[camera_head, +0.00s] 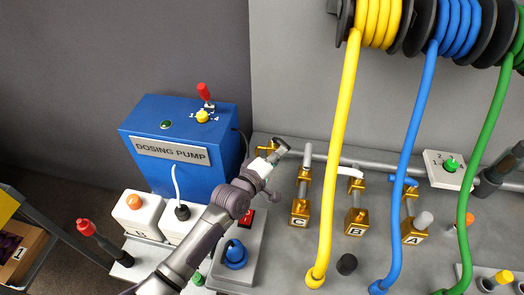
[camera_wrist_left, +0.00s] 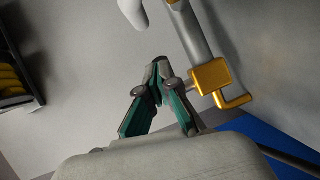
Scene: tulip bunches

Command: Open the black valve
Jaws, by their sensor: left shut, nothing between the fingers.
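My left gripper (camera_head: 280,148) reaches in from the bottom left to the back pipe, close to a gold valve body (camera_head: 264,149). Its fingers are shut and empty. In the left wrist view, the shut fingertips (camera_wrist_left: 159,69) are in front of a grey wall. A gold valve block (camera_wrist_left: 211,76) on a grey pipe is just right of them, with a bent gold piece below. I cannot make out a black handle there. A dark fitting (camera_head: 489,185) is at the far right, but I cannot tell if it is the black valve.
A blue dosing pump box (camera_head: 220,155) stands left of the gripper. Gold valves C (camera_head: 299,212), B (camera_head: 356,222) and A (camera_head: 413,231) are to the right. Yellow (camera_head: 339,150), blue (camera_head: 409,150) and green (camera_head: 478,150) hoses hang in front. A black cap (camera_head: 346,264) stands near the front.

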